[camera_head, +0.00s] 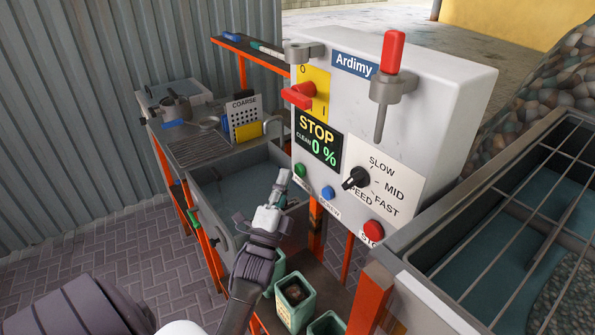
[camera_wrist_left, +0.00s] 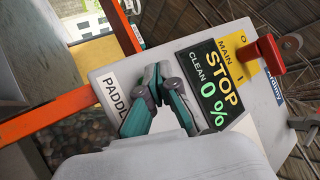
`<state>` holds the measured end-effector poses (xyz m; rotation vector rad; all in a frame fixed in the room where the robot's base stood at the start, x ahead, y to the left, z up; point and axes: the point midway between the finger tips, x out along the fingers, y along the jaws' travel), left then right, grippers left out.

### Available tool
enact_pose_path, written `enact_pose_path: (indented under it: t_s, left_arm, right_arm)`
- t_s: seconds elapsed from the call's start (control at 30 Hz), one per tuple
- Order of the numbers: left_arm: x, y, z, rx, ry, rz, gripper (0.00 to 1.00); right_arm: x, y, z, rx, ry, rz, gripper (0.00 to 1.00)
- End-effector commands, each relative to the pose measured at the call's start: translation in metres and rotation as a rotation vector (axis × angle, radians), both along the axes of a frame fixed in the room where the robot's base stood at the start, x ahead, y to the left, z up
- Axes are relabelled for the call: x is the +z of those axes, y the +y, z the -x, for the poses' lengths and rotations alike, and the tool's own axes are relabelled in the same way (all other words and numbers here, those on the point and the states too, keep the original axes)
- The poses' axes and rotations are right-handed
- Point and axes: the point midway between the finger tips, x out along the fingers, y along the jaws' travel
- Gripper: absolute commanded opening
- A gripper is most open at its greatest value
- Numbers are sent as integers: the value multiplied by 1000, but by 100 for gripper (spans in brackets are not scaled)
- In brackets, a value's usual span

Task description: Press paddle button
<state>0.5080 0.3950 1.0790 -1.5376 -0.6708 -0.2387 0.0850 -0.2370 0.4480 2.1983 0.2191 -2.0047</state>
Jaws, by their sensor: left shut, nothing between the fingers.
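The white control box (camera_head: 440,115) carries a green button (camera_head: 300,170) at its lower left, whose label in the head view is mostly covered. In the left wrist view a label reading "PADDL" (camera_wrist_left: 115,96) sits beside my fingers, and the button itself is hidden. My left gripper (camera_head: 284,176) is shut and empty, its tip just left of the green button. I cannot tell whether it touches. The shut fingers also show in the left wrist view (camera_wrist_left: 158,72), in front of the panel. The display (camera_head: 318,138) reads "STOP" and "CLEAN 0 %".
A blue button (camera_head: 328,193), a black speed knob (camera_head: 356,178) and a red button (camera_head: 373,230) share the panel. A red main switch (camera_head: 299,95) juts out above. Green containers (camera_head: 294,303) stand below. A tank with a metal grate (camera_head: 525,225) is at right.

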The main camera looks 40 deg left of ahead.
Motion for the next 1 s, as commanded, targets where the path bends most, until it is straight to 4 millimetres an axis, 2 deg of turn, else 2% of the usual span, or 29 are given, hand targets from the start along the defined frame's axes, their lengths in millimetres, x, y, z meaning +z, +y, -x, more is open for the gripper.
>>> enact_pose_path:
  t_s: [1.0]
  left_arm:
    - [0,-2,-8,0,0,0,0]
  right_arm:
    - [-2,4,-1,-2,0,-4,0]
